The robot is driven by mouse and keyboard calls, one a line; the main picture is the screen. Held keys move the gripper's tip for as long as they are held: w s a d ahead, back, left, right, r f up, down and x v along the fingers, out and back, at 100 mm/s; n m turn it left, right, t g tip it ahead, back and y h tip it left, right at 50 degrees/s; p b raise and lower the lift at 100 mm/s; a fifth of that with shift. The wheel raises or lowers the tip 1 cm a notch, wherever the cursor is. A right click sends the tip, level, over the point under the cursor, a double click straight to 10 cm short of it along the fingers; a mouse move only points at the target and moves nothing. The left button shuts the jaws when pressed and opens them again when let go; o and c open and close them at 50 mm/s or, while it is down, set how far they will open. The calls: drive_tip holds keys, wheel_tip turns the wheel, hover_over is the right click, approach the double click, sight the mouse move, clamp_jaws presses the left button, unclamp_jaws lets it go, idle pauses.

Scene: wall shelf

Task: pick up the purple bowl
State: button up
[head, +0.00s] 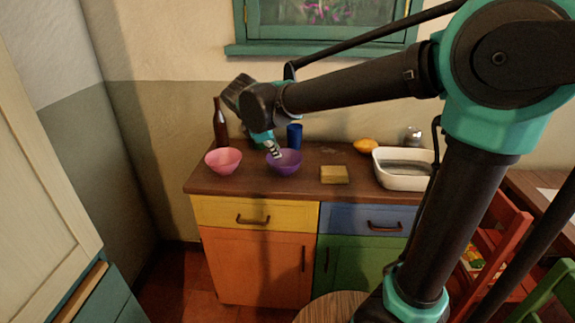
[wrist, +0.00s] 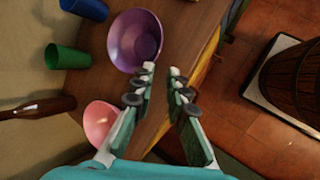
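The purple bowl (head: 291,164) stands upright on the brown wooden counter top (head: 240,188). It also shows in the wrist view (wrist: 134,38), where its inside looks empty. My gripper (head: 274,151) is over the bowl, reaching down at its left part in the head view. In the wrist view my gripper (wrist: 161,70) is open, with a clear gap and nothing held between the fingertips. One fingertip overlaps the bowl's near rim there; I cannot tell whether it touches.
A pink bowl (head: 223,162) stands left of the purple bowl, with a brown bottle (head: 220,128) behind. A blue cup (head: 295,135) and a green cup (wrist: 66,57) stand close by. A yellow block (head: 334,175), a yellow fruit (head: 366,146) and a white basin (head: 401,182) are to the right.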

approach(288, 170)
drive_tip(key=x, duration=0.4)
drive_tip(key=shift+w+a+f, duration=0.2)
drive_tip(key=shift+w+a, duration=0.1)
drive_tip(key=shift+w, duration=0.1)
drive_tip(key=shift+x, duration=3.05)
drive_tip(key=shift+s+d, duration=0.2)
drive_tip(key=shift+c, duration=0.6)
clamp_jaws()
drive_tip(key=shift+r, duration=0.1)
